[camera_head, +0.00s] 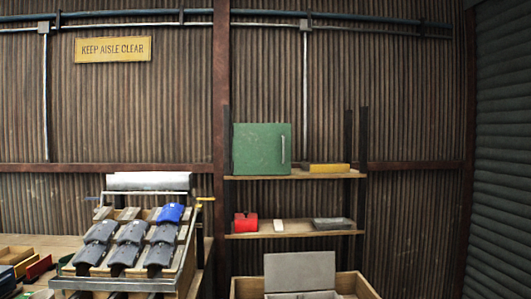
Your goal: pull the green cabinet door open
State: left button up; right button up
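The green cabinet (250,152) stands on the upper board of a dark-posted shelf, right of the picture's middle. Its flat front door looks shut, and a pale vertical handle (283,149) is on the door's right side. Nothing covers the door or the handle. Neither of my grippers shows in the head view.
A yellow block (325,168) lies on the upper board right of the cabinet. A red box (245,222) and a grey tray (333,223) sit on the lower board. A rack of dark pieces (128,245) stands left. An open wooden crate (248,288) is below.

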aim_at(260, 148)
jog(key=i+l+u, duration=0.1)
jog(key=i+l, duration=0.9)
jog(key=i, duration=0.15)
